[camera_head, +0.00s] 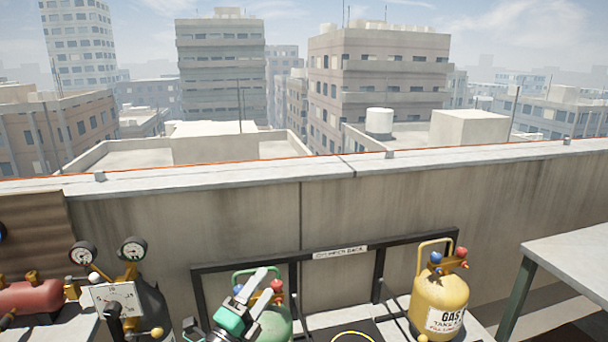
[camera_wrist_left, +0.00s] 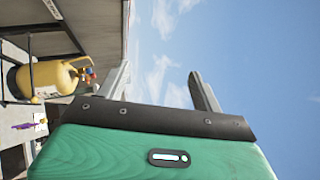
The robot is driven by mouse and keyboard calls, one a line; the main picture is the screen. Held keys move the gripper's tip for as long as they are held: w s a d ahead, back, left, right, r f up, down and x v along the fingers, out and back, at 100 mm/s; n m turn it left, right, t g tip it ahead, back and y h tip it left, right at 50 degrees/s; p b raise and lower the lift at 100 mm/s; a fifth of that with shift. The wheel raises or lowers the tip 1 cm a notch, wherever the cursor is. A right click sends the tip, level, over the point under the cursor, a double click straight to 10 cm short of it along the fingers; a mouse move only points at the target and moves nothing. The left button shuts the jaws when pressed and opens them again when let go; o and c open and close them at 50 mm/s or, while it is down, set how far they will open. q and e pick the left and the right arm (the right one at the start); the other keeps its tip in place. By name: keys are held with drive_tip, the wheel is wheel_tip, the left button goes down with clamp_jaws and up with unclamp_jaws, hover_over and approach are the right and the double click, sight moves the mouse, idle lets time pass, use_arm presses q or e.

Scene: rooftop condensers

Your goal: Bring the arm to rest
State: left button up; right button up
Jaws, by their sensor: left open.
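My left gripper (camera_head: 262,291) is at the bottom middle of the head view, in front of the black cylinder rack. Its two grey fingers are apart and nothing is between them. In the left wrist view the open fingers (camera_wrist_left: 162,92) stand out against blue sky. A green cylinder (camera_head: 278,325) with a red and a blue knob is behind the gripper and partly hidden by it. I cannot tell from the pictures how far apart they are. My right gripper is in neither view.
A yellow gas cylinder (camera_head: 440,299) stands at the rack's right end; it also shows in the left wrist view (camera_wrist_left: 48,78). The cylinder rack (camera_head: 340,252) runs along the parapet wall (camera_head: 400,207). Gauges (camera_head: 133,249) and a red tank (camera_head: 30,297) are at left, a grey table (camera_head: 575,255) at right.

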use_arm(q)
drive_tip(key=s+a+f+n+g+y, duration=0.2)
drive_tip(key=s+a+f+n+y, duration=0.35)
drive_tip(key=f+n, duration=0.25)
drive_tip(key=s+a+f+n+g+y, duration=0.3)
drive_tip(key=s+a+f+n+y, duration=0.25)
drive_tip(key=f+n, duration=0.3)
drive_tip(key=s+a+f+n+g, duration=0.2)
drive_tip(key=s+f+n+g, duration=0.25)
drive_tip(key=s, duration=0.75)
drive_tip(key=s+a+f+n+g, duration=0.1)
drive_tip(key=s+f+n+g, duration=0.35)
drive_tip(key=s, duration=0.75)
wheel_tip(320, 180, down, 29)
drive_tip(key=m+g+p, duration=0.2)
drive_tip(key=s+a+f+g+p, duration=0.1)
drive_tip(key=s+a+f, duration=0.2)
drive_tip(key=s+f, duration=1.6)
drive_tip(key=shift+a+f+g, duration=0.2)
drive_tip(key=shift+g, duration=0.2)
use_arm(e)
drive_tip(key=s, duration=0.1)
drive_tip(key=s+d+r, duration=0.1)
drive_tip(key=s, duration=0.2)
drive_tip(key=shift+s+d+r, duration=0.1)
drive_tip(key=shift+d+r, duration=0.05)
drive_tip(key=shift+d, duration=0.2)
